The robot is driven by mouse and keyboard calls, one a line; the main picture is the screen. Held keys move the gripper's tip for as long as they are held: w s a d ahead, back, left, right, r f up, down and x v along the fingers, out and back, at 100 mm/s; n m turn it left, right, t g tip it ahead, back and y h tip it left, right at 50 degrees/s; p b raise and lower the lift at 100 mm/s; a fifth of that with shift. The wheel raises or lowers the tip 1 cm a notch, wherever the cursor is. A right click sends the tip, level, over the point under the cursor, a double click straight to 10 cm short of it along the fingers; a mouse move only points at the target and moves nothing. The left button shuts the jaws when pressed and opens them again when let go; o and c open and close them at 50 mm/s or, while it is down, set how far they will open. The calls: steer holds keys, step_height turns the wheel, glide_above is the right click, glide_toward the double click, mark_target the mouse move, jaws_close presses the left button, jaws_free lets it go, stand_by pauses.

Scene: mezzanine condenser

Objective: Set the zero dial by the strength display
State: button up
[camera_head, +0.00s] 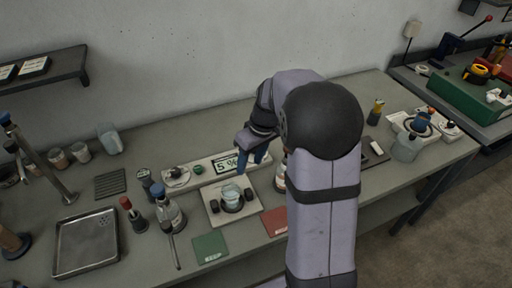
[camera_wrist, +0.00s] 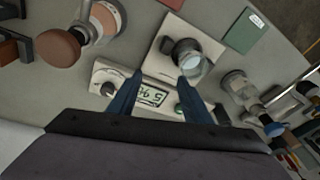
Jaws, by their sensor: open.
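A long pale panel carries the strength display (camera_head: 226,163), a green-on-white readout that shows "5 %". In the wrist view the display (camera_wrist: 152,95) appears upside down between my fingers. A green button (camera_head: 198,169) sits left of it in the head view. A round dial (camera_head: 177,176) with a dark centre is at the panel's left end. Another round knob (camera_wrist: 108,88) shows at the opposite end in the wrist view; my arm hides that end in the head view. I cannot read which is the zero dial. My gripper (camera_head: 254,158) is open and empty above the panel's display end.
A pale stand (camera_head: 214,212) with a glass vessel (camera_head: 231,194) is in front of the panel. Green (camera_head: 209,247) and red (camera_head: 273,221) cards lie near the front edge. Bottles and a metal tray (camera_head: 86,245) are left; more glassware (camera_head: 407,146) is right.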

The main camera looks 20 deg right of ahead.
steer(key=w+d+f+n+t+b, duration=0.1)
steer(key=w+d+n+t, duration=0.15)
steer(key=w+d, duration=0.75)
steer(key=shift+n+g+y, duration=0.25)
steer(key=shift+y, duration=0.15)
steer(key=shift+a+p+x, duration=0.2)
steer(key=shift+p+x, duration=0.6)
steer(key=shift+x, duration=1.2)
steer(key=shift+a+p+x, duration=0.15)
steer(key=shift+p+x, duration=0.6)
steer(key=shift+x, duration=1.25)
steer(key=shift+w+r, duration=0.1)
steer(key=shift+r, duration=0.05)
steer(key=c, duration=1.1)
